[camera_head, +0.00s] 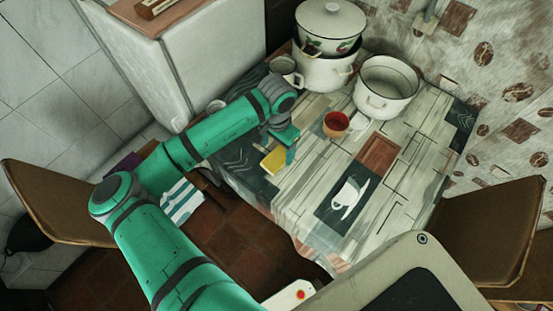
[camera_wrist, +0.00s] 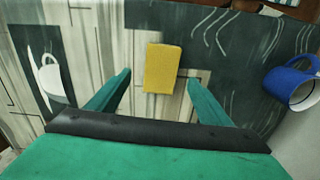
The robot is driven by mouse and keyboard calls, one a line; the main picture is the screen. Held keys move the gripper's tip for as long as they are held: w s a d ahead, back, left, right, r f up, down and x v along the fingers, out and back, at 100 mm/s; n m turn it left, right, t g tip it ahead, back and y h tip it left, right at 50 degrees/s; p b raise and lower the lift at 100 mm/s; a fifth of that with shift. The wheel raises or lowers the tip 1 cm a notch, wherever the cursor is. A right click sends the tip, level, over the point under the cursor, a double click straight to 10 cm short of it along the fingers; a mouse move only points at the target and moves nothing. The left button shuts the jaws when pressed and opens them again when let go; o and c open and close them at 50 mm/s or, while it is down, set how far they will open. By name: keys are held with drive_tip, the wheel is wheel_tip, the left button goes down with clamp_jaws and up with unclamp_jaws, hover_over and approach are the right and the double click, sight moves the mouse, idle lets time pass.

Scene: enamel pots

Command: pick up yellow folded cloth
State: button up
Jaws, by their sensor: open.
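The yellow folded cloth (camera_head: 272,161) lies on the patterned table near its left edge in the head view. In the wrist view the yellow cloth (camera_wrist: 162,68) is a small upright rectangle at the upper middle. My gripper (camera_head: 290,150) is above the table right beside the cloth in the head view and covers part of it. In the wrist view my gripper (camera_wrist: 158,77) is open, with one green finger to each side of the cloth's lower part. The fingers look apart from the cloth, and nothing is held. I cannot tell the height of the fingertips above the table.
A red-brown cup (camera_head: 336,124) stands right of my gripper. A white pot (camera_head: 385,88), stacked lidded pots (camera_head: 328,45) and a mug (camera_head: 287,72) stand at the back. A blue mug (camera_wrist: 291,83) is at the right in the wrist view. The table's front is clear.

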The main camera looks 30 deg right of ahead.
sight(276, 158)
drive_tip(key=shift+w+f, duration=0.15)
drive_tip(key=shift+f, duration=2.5)
drive_tip(key=c, duration=1.1)
